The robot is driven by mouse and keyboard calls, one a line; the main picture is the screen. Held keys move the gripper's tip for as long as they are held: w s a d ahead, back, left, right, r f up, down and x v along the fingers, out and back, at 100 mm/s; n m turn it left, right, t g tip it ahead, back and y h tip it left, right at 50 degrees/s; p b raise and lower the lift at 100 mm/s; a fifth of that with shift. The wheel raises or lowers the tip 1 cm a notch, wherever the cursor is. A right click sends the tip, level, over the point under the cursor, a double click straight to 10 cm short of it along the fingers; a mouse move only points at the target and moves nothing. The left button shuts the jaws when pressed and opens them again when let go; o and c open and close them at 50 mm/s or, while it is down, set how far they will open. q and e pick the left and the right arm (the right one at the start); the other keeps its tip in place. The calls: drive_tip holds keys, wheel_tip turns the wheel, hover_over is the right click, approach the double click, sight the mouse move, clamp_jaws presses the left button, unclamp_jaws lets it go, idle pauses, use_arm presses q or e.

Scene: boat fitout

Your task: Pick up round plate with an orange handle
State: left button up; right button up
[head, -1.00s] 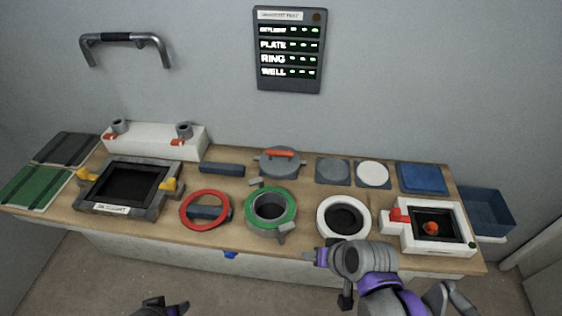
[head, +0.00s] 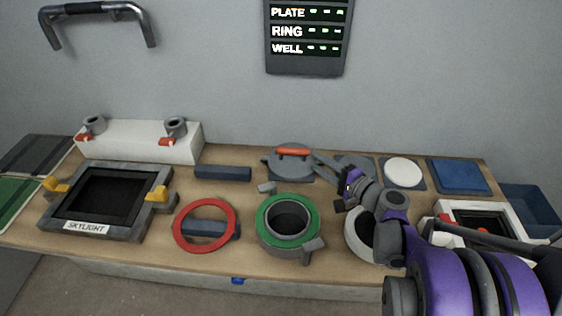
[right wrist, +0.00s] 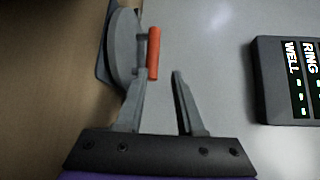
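The round grey plate with an orange handle (head: 291,160) sits at the back of the bench, on a dark square base. It also shows in the right wrist view (right wrist: 122,48), where its orange handle (right wrist: 153,53) stands just beyond the fingertips. My right gripper (head: 325,166) reaches in from the right, to the right of the plate. In the right wrist view its two fingers (right wrist: 158,78) are apart with nothing between them. One finger overlaps the plate's edge in that view; I cannot tell whether it touches. My left gripper is not in view.
A green ring fitting (head: 288,222) and a red ring (head: 205,225) lie in front. A dark bar (head: 223,173) lies left of the plate, and a white disc (head: 403,172) lies right. The skylight frame (head: 152,222) is at left. A wall panel (head: 307,60) hangs behind.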

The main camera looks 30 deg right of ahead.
sight(296, 154)
drive_tip(key=shift+f, duration=0.65)
drive_tip(key=x, duration=0.5)
drive_tip(key=shift+w+a+b, duration=0.15)
drive_tip(key=shift+w+b, duration=0.1)
drive_tip(key=shift+b, duration=0.15)
drive_tip(key=shift+b+x, duration=0.4)
drive_tip(key=shift+x, duration=2.4)
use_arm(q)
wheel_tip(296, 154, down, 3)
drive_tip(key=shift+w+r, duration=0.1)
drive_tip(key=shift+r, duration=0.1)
use_arm(e)
drive_tip(key=shift+s+a, duration=0.1)
clamp_jaws()
